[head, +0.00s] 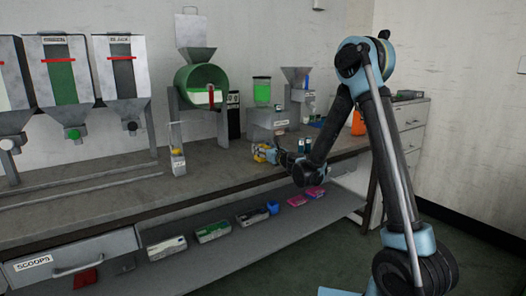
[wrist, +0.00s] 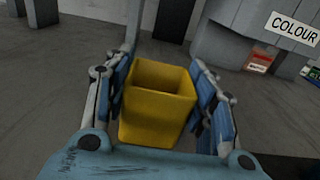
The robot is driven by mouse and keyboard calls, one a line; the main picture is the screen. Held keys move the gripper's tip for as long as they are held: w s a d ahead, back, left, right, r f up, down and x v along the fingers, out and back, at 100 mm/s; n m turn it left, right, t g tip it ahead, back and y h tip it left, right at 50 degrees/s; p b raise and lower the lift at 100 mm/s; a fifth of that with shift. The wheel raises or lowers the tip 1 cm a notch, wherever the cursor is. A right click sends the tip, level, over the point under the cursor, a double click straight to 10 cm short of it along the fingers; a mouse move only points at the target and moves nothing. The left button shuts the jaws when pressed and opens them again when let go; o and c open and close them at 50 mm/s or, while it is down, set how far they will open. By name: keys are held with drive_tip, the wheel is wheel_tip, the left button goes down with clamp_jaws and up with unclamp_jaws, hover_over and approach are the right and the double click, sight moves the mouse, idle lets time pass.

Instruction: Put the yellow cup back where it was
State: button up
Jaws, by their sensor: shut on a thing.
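The yellow cup (wrist: 157,118) is square and open at the top. In the wrist view it sits between the two blue-padded fingers of my gripper (wrist: 163,90), which is shut on its sides. Its inside looks plain yellow, with no contents that I can make out. In the head view my gripper (head: 265,153) is low over the front part of the grey bench, with a small bit of yellow at its tip. I cannot tell whether the cup's base touches the bench.
A machine labelled COLOUR (wrist: 294,30) stands behind the cup, to the right. Trays (head: 213,231) lie on the lower shelf. The front left bench is clear.

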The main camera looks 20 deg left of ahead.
drive_tip(key=o, duration=1.1)
drive_tip(key=shift+o, duration=0.2)
drive_tip(key=s+d+r+n+g, duration=0.1)
drive_tip(key=s+d+r+n, duration=0.1)
drive_tip(key=s+d+n, duration=0.35)
drive_tip(key=s+d+r+n+g, duration=0.1)
drive_tip(key=s+d+r+n, duration=0.15)
drive_tip(key=s+d, duration=0.55)
drive_tip(key=s+d+f+n+g+h, duration=0.2)
drive_tip(key=s+d+f+n+h, duration=0.2)
drive_tip(key=s+d, duration=0.5)
drive_tip(key=s+d+f+n+g+h, duration=0.3)
drive_tip(key=s+d+f+n+h, duration=0.2)
drive_tip(key=d, duration=1.1)
drive_tip(key=s+d+f+n+g+h, duration=0.2)
drive_tip(key=s+d+f+n+h, duration=0.2)
drive_tip(key=s+d+n, duration=0.5)
drive_tip(key=s+d+f, duration=0.1)
drive_tip(key=s+d, duration=0.3)
drive_tip(key=s, duration=0.1)
drive_tip(key=shift+s+d+f+h, duration=0.15)
drive_tip(key=shift+s+d+h, duration=0.15)
drive_tip(key=shift+d+h, duration=0.1)
